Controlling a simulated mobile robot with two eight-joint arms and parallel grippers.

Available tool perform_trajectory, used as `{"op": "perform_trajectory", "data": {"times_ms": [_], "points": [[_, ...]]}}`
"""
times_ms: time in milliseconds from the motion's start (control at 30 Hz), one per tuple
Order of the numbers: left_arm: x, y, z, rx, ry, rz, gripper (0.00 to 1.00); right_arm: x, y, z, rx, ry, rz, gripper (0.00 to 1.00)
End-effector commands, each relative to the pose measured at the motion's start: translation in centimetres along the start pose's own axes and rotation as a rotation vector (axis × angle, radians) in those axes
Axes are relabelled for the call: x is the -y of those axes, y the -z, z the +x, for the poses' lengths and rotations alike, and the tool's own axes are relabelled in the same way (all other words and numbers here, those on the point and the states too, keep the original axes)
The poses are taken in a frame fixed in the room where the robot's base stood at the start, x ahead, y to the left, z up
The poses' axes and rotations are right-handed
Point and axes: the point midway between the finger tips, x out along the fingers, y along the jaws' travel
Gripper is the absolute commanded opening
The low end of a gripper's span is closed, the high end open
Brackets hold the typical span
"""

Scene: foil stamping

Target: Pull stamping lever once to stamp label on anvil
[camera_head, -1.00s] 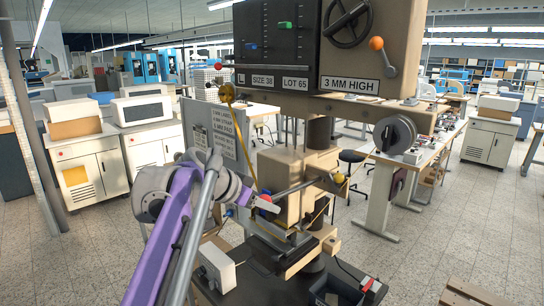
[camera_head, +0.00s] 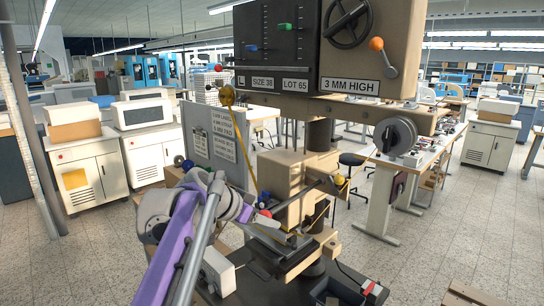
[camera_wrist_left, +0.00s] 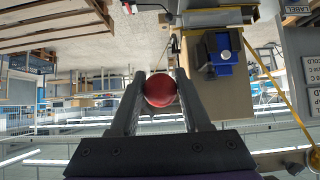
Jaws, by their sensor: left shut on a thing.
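The stamping lever is a grey bar (camera_head: 297,198) sloping across the front of the press, with a yellow ball (camera_head: 340,179) at its upper right end and a red knob (camera_head: 265,213) at its lower left end. My left gripper (camera_head: 262,214) is at the red knob. In the left wrist view the fingers are shut on either side of the red knob (camera_wrist_left: 160,90). The tan press block (camera_head: 290,172) is behind the bar. The dark anvil area (camera_head: 290,262) is low in front, partly hidden; I cannot clearly make out the label. My right gripper is out of view.
A black panel (camera_head: 278,45) with sliders and a hand wheel (camera_head: 347,18) tops the press. A yellow cord (camera_head: 243,140) hangs beside a grey board (camera_head: 215,145). A white box (camera_head: 218,270) stands beneath my left arm.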

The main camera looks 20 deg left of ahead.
Motion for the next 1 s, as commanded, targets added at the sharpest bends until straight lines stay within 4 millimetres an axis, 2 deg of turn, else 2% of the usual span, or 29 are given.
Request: {"op": "perform_trajectory", "data": {"times_ms": [167, 467, 1000], "points": [[-0.1, -0.3, 0.4, 0.0, -0.002, 0.001, 0.0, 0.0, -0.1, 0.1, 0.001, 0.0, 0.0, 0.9], [-0.1, -2.2, 2.6, 0.0, -0.003, 0.002, 0.0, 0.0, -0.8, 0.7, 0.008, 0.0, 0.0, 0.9], [-0.1, -2.3, 2.8, -0.001, -0.002, 0.001, 0.0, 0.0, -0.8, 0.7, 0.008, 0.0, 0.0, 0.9]]}}
